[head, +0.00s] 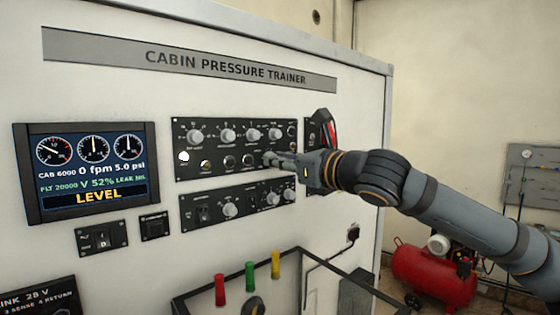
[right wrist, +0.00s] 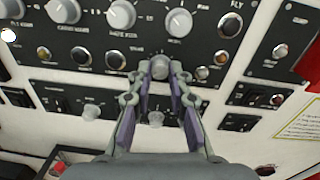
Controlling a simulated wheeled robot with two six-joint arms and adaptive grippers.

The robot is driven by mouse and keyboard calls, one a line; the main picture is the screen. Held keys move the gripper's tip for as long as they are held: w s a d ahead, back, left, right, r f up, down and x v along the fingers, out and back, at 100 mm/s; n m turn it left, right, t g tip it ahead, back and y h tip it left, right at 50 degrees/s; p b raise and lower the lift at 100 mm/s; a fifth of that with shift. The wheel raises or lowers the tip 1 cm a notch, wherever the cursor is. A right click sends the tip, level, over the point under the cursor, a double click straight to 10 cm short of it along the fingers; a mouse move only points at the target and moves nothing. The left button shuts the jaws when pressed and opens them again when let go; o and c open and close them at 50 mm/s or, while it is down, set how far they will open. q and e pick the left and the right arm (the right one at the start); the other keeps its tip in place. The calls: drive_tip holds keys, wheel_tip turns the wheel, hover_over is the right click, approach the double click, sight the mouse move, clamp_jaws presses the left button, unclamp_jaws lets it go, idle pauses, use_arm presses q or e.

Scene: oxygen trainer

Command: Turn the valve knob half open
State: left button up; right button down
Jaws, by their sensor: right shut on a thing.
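My right gripper (head: 276,159) comes in from the right and reaches the lower row of the upper black control panel (head: 222,124). In the right wrist view its two fingers (right wrist: 160,76) are closed on the sides of a small grey knob (right wrist: 160,66), taken as the valve knob. The fingers largely hide this knob in the head view. The display screen (head: 88,172) at left reads V 52%, 0 fpm, 5.0 psi and LEVEL. My left gripper is not in view.
Larger grey knobs (right wrist: 122,15) sit just above the held one. A lower panel (head: 236,207) with knobs and switches lies beneath. Red, green and yellow handles (head: 248,283) stand at the bottom. A red compressor tank (head: 432,274) is on the floor at right.

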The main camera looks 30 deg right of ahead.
drive_tip(key=m+p, duration=0.1)
drive_tip(key=m, duration=2.5)
drive_tip(key=shift+a+m+h, duration=0.15)
drive_tip(key=shift+m+h, duration=0.25)
drive_tip(key=shift+f, duration=0.1)
drive_tip(key=c, duration=1.3)
unclamp_jaws()
drive_tip(key=shift+o, duration=0.2)
